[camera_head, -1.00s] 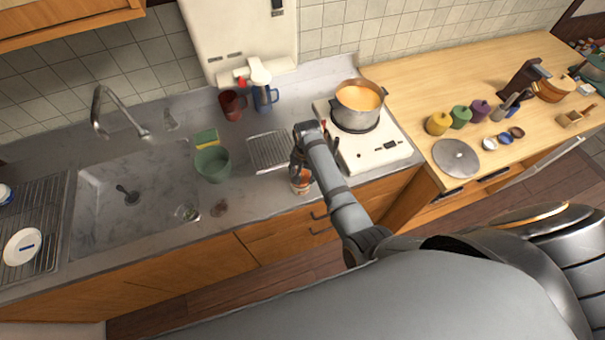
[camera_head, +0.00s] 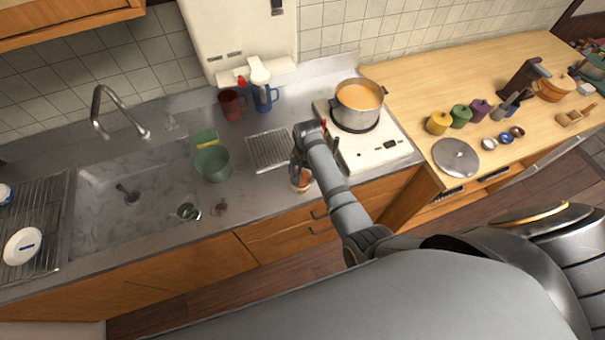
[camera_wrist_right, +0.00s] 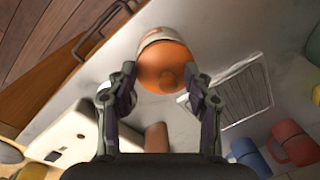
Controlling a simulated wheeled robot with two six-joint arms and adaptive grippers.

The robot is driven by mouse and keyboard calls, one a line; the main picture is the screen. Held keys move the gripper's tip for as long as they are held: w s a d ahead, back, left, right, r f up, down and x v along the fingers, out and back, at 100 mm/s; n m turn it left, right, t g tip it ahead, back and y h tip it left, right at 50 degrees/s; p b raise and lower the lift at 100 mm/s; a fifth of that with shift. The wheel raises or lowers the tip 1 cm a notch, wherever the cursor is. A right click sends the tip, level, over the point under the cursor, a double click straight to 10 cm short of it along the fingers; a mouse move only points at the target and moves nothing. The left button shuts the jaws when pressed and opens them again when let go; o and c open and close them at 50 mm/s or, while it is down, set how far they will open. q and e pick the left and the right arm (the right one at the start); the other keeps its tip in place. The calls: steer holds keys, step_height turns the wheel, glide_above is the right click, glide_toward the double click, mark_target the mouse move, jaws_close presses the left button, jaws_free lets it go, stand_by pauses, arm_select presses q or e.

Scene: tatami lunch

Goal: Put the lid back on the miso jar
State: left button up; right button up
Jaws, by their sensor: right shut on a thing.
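The miso jar (camera_head: 302,187) stands near the counter's front edge, left of the stove, partly hidden by my right arm. In the right wrist view the orange lid (camera_wrist_right: 164,68) shows between the fingers, with the pale rim or wall of the jar (camera_wrist_right: 163,37) just beyond it. My right gripper (camera_head: 299,172) is above the jar, shut on the lid; its fingers also show in the wrist view (camera_wrist_right: 163,88). I cannot tell whether the lid is fully seated. My left gripper is not in view.
A stove (camera_head: 372,150) with a pot (camera_head: 357,104) stands right of the jar. A wire rack (camera_head: 268,151), a green bowl (camera_head: 212,164), a red mug (camera_head: 231,104) and a blue mug (camera_head: 264,98) stand to the left and behind. The counter's front edge is close.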

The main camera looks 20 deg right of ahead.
steer(key=o, duration=1.1)
steer(key=shift+c, duration=0.2)
steer(key=shift+o, duration=0.4)
steer(key=o, duration=0.4)
steer(key=shift+r, duration=3.5)
steer(key=shift+c, duration=0.4)
jaws_close()
